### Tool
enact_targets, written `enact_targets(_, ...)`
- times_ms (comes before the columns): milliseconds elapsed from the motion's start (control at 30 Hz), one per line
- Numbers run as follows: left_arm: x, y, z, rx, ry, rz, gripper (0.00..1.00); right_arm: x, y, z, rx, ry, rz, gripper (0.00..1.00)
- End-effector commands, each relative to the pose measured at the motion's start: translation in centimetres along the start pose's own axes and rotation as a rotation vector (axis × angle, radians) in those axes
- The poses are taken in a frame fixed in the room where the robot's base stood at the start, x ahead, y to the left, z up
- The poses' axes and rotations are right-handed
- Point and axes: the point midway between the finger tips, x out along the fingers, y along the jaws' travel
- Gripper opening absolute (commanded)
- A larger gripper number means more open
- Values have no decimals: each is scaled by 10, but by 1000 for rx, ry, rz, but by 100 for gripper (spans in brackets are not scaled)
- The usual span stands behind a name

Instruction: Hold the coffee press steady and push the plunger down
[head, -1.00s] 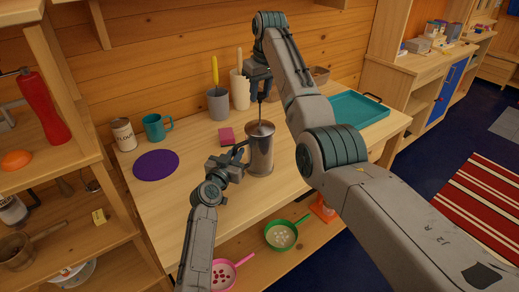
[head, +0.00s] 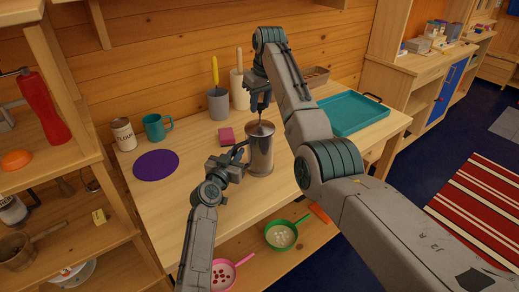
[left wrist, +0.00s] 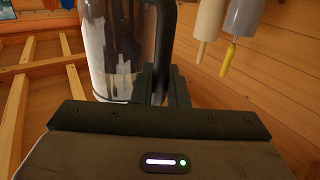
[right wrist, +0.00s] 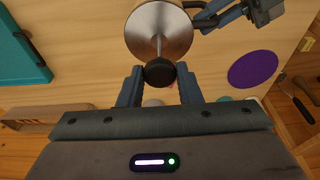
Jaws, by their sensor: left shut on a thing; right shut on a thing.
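My right gripper (head: 261,104) is above the press, shut on the plunger's dark knob (right wrist: 160,72). In the right wrist view the thin rod (right wrist: 158,45) runs from the knob to the lid. A short length of rod shows above the lid.
A pink block (head: 226,135), purple round mat (head: 156,163), teal mug (head: 156,127), flour tin (head: 123,134) and grey utensil pot (head: 218,104) stand left of and behind the press. A teal tray (head: 352,116) lies at the right. The table in front is clear.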

Motion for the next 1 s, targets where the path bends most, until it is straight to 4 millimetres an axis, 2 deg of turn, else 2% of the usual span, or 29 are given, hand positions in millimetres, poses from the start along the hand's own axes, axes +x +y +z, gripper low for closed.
enact_targets(1000, 0, -1, 0, 1, 1, -2, 0, 37, 1, 8, 1, -4, 1, 13)
